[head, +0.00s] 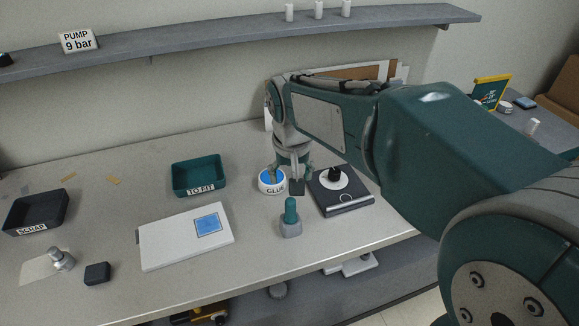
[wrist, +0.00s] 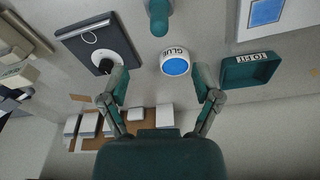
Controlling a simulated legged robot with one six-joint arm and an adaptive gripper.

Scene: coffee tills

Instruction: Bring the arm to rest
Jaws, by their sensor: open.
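My arm reaches in from the right in the head view and bends down over the bench. My gripper (head: 285,182) points down close to the white tub marked GLUE (head: 272,187). In the wrist view my gripper (wrist: 162,84) has its two fingers spread wide, with nothing between them. The glue tub (wrist: 175,62), with its blue top, shows just beyond the gap between the fingertips. One finger overlaps a black knob on a dark flat device (head: 345,198), which also shows in the wrist view (wrist: 84,43); I cannot tell whether they touch.
A green-capped piece (head: 291,218) stands near the tub. A TO FIT tray (head: 200,178), a white panel (head: 186,238) with a blue square and a SCRAP tray (head: 36,212) lie leftward. A shelf (head: 230,36) runs above. Boards (head: 362,72) lean behind my arm.

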